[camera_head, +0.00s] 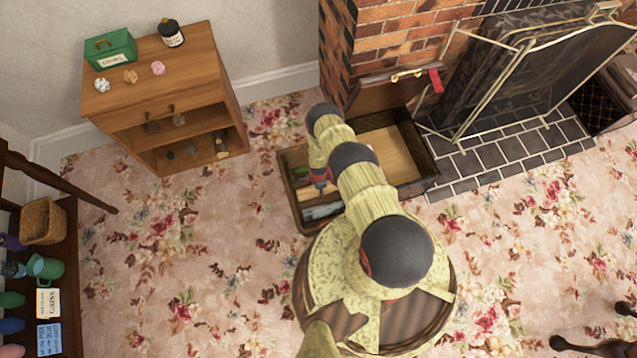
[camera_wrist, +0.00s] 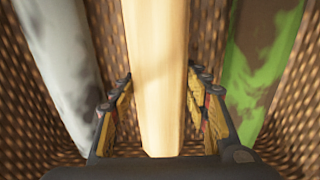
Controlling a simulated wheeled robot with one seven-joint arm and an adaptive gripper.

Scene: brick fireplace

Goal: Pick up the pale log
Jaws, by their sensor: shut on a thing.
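The pale log (camera_wrist: 158,50) runs lengthwise through the middle of the wrist view, smooth and cream-yellow. My gripper (camera_wrist: 160,80) has its two padded fingers on either side of the log and is shut on it. A grey-white log (camera_wrist: 62,55) lies to the left and a green-and-brown log (camera_wrist: 262,70) to the right, both apart from the fingers. Woven brown walls surround them.
The box's raised lid leans by the brick fireplace (camera_head: 395,45). A fire screen (camera_head: 535,75) stands on the dark tiled hearth (camera_head: 500,150). A wooden cabinet (camera_head: 205,75) stands at left. A shelf with a basket (camera_head: 44,221) is far left. Floral carpet (camera_head: 180,245) is open between.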

